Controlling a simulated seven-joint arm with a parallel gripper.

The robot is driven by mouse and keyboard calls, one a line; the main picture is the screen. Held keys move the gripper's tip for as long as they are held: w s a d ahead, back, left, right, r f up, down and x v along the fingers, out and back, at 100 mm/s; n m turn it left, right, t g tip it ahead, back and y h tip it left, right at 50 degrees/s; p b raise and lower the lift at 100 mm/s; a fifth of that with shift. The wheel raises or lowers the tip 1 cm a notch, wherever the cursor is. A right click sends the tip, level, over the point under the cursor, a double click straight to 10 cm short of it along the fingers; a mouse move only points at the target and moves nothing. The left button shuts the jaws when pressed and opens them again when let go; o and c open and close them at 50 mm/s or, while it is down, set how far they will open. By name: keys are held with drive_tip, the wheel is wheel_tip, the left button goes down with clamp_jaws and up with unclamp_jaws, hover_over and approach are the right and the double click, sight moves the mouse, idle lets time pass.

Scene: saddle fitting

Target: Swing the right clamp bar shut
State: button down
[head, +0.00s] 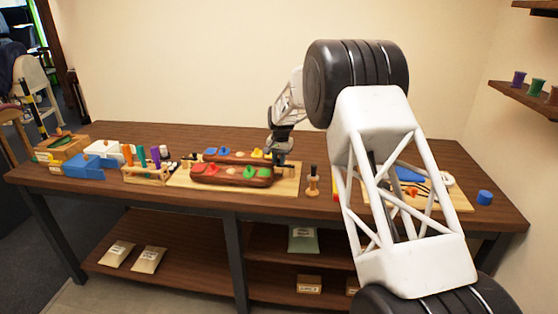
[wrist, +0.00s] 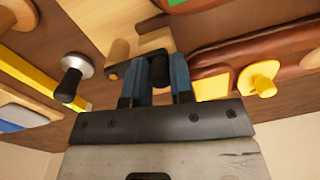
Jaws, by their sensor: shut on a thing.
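The right clamp bar (wrist: 140,42) shows in the wrist view as a pale wooden piece at the right end of the fitting board (head: 190,183). A dark round post or knob on it sits between the blue fingers of my gripper (wrist: 158,75), which is shut on it. The fingers hide part of the knob and bar. In the head view my gripper (head: 281,160) is low over the right end of the board, beside the brown saddle piece (head: 232,177). The bar is too small there to tell its angle.
The saddle piece with a yellow knob (wrist: 260,78) lies right of my fingers in the wrist view. A black-handled tool (head: 313,183) stands right of the board. A tool rack (head: 148,176) and blue box (head: 90,167) are at the left. My arm covers part of the right side.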

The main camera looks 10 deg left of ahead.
drive_tip(key=c, duration=1)
unclamp_jaws()
drive_tip(key=shift+d+r, duration=0.15)
drive_tip(key=shift+r, duration=3.75)
